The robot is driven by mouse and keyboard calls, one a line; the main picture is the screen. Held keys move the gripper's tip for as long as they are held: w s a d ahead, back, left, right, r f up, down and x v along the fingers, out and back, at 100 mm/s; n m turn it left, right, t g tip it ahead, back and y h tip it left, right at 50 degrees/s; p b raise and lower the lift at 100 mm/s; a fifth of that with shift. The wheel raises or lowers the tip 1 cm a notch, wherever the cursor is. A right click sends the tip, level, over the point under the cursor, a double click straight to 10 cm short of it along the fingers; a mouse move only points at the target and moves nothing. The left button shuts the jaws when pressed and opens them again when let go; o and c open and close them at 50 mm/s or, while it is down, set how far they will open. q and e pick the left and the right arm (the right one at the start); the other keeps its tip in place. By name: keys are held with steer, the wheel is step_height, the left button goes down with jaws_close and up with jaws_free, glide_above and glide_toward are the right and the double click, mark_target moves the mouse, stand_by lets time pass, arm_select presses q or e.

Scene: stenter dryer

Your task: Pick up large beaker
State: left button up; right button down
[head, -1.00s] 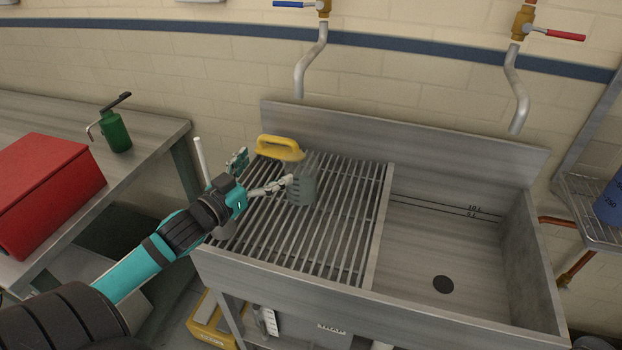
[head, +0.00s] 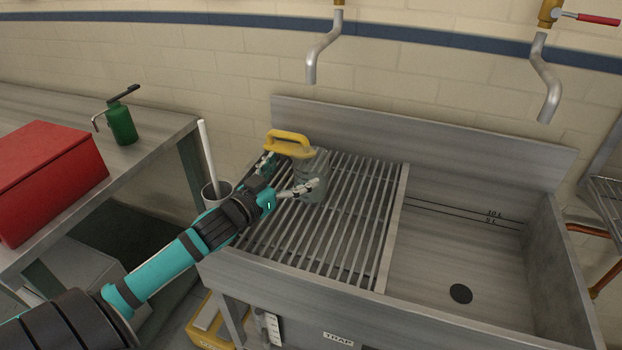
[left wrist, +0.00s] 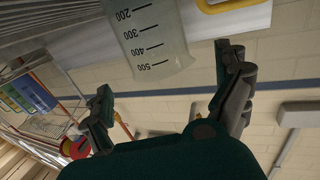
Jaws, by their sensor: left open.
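The large beaker (head: 314,172) is a translucent grey vessel standing on the slatted rack at the left of the sink. In the left wrist view the beaker (left wrist: 150,40) shows marks from 200 to 500 and appears upside down, just ahead of the fingers. My left gripper (head: 288,176) is open at the beaker's left side. One finger is in front of the beaker and partly covers it; the other is behind, to its left. In the left wrist view my left gripper (left wrist: 165,85) looks empty, and I cannot tell whether it touches the beaker. My right gripper is not in view.
A yellow-handled tool (head: 290,143) is close behind the beaker. A grey cup with a white stick (head: 208,165) stands left of the rack. The sink basin (head: 455,250) is empty. A red box (head: 45,180) and green pump bottle (head: 121,125) are on the left bench.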

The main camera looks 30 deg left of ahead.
mark_target(321, 154)
arm_select(q)
steer(key=w, duration=0.7)
steer(key=shift+w+d+f+p, duration=0.1)
steer(key=shift+d+f+p, duration=0.3)
steer(key=c, duration=1.6)
